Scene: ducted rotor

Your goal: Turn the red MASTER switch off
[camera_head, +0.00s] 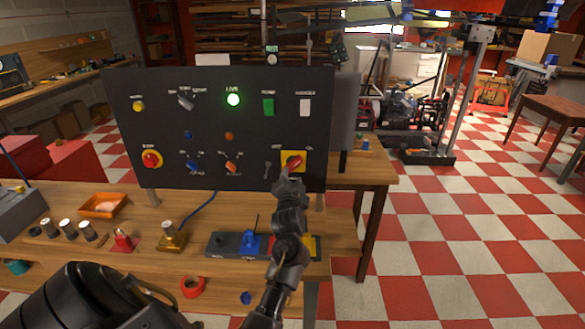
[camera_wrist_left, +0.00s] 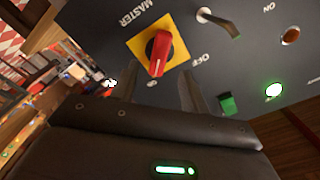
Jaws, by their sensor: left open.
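The red MASTER switch (camera_head: 294,162) is a rotary handle on a yellow square plate, at the lower right of the black panel (camera_head: 220,125). In the left wrist view the red handle (camera_wrist_left: 160,54) is large, on its yellow plate (camera_wrist_left: 180,50), with the words MASTER and OFF beside it. The handle points down in that view, away from the OFF word. My left gripper (camera_head: 290,176) is just in front of the switch and partly covers its plate. Its open fingers (camera_wrist_left: 160,85) are on either side of the handle's lower end; I cannot tell whether they touch it. My right gripper is not in view.
A green lamp (camera_head: 233,100) glows on the panel. A red button (camera_head: 151,160), a green rocker (camera_head: 268,107) and other switches sit around it. A key-like lever (camera_wrist_left: 220,22) is near the switch. The bench (camera_head: 345,240) holds an orange tray (camera_head: 104,206) and several small parts.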

